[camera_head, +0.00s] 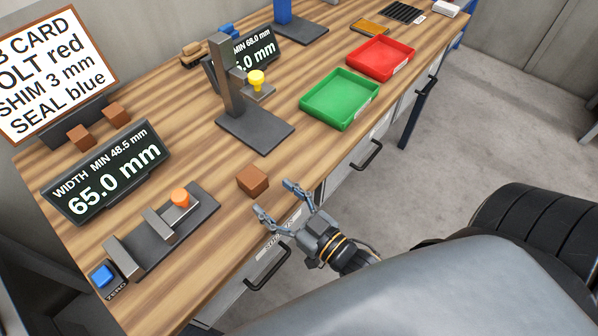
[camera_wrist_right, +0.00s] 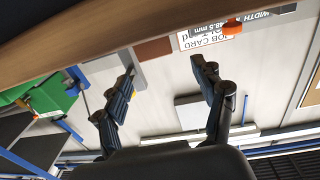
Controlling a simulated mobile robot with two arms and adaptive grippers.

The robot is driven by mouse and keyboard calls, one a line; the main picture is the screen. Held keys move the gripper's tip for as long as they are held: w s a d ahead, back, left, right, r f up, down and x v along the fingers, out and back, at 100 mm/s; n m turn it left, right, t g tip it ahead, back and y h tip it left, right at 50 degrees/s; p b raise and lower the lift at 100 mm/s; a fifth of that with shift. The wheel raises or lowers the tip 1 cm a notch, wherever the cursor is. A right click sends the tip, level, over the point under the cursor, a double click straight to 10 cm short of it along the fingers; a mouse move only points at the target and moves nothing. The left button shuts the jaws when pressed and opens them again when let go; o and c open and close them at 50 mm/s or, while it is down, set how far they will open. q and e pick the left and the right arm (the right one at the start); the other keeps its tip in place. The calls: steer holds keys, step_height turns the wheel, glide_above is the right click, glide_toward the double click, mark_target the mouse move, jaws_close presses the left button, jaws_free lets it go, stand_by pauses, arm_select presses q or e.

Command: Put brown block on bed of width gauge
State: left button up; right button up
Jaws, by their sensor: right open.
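A brown block (camera_head: 252,180) sits on the wooden bench near its front edge. My right gripper (camera_head: 274,198) is open and empty at the bench edge, with its fingers pointing at the block and apart from it. The right wrist view shows the open fingers (camera_wrist_right: 163,66) with a brown face, likely the block (camera_wrist_right: 153,48), beyond and between the tips. The width gauge stands to the left of the block. Its dark grey bed (camera_head: 143,244) is bare between a fixed end jaw and a slide with an orange knob (camera_head: 180,196). My left gripper is out of view.
The width display (camera_head: 107,170) reads 65.0 mm; a blue zero button (camera_head: 102,275) is at the gauge's near end. Two more brown blocks (camera_head: 81,137) stand by the job card (camera_head: 55,70). A height gauge (camera_head: 255,130), green tray (camera_head: 340,98) and red tray (camera_head: 381,58) lie farther right.

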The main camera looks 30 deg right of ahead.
steer(key=b+v, duration=0.1)
steer(key=v, duration=0.6)
step_height(320, 180, down, 20)
steer(key=d+g+h, duration=0.2)
steer(key=g, duration=0.2)
steer(key=s+d+f+g, duration=0.1)
steer(key=s+f+g, duration=0.1)
steer(key=s+f, duration=0.2)
steer(key=s+d+f+g+h, duration=0.1)
steer(key=s+f+g, duration=0.1)
steer(key=f, duration=0.9)
steer(key=s+d+f+m+g+h, duration=0.1)
steer(key=s+f+g, duration=0.2)
steer(key=s+f, duration=0.2)
step_height(320, 180, down, 3)
steer(key=shift+s+f, duration=0.15)
steer(key=shift+s, duration=0.2)
steer(key=shift+o, duration=0.9)
steer(key=s+d+f+g+h, duration=0.1)
steer(key=s+f+g, duration=0.4)
steer(key=s+f, duration=0.3)
steer(key=s, duration=0.4)
steer(key=shift+d+f, duration=0.2)
steer(key=shift+d, duration=0.1)
steer(key=shift+d, duration=0.15)
